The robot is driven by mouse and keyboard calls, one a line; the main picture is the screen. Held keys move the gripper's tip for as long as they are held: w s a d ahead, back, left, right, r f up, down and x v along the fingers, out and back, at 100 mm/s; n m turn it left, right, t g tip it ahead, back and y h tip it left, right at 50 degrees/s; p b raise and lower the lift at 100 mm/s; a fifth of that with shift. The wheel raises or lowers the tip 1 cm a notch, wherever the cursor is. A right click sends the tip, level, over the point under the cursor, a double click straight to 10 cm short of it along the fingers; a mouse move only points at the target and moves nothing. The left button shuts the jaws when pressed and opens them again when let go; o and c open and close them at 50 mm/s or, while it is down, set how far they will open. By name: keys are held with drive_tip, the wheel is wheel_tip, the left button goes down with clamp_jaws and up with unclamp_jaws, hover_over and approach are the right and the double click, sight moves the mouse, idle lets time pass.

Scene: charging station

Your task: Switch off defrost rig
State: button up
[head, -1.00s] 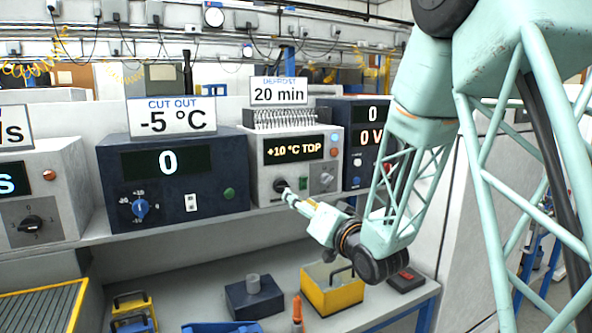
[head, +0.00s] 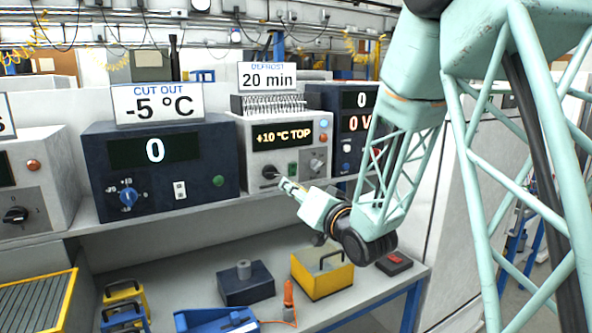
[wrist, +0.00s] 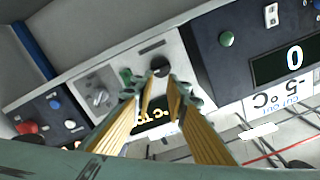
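The defrost rig (head: 250,187) is a pale grey box on the shelf, under a sign reading DEFROST 20 min. Its display (head: 284,136) reads +10 °C TOP. My gripper (head: 281,181) is close in front of the black knob.
The dark blue CUT OUT box (head: 158,170), reading 0, stands left of the rig. Another dark box (head: 345,100) is close on the right. Below the shelf are a yellow box (head: 322,278), a blue block (head: 246,288) and an orange tool (head: 289,294).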

drive_tip(key=shift+w+d+r+m+p, duration=0.15)
drive_tip(key=shift+d+r+m+p, duration=0.05)
drive_tip(key=shift+d+m+p, duration=0.2)
clamp_jaws()
drive_tip(key=w+d+r+m+g+h+p, duration=0.1)
drive_tip(key=d+r+m+p, duration=0.1)
drive_tip(key=d+m+p, duration=0.5)
drive_tip(key=shift+w+d+r+m+g+p, duration=0.15)
drive_tip(key=shift+w+d+m+g+p, duration=0.2)
drive_tip(key=shift+m, duration=1.55)
drive_tip(key=b, duration=0.1)
approach(292, 168)
drive_tip(key=x, duration=0.4)
drive_tip(key=shift+w+f, duration=0.2)
drive_tip(key=shift+f, duration=0.1)
drive_tip(key=shift+w+a+r, duration=0.15)
drive_tip(key=shift+w+a, duration=0.35)
drive_tip(key=shift+w, duration=0.35)
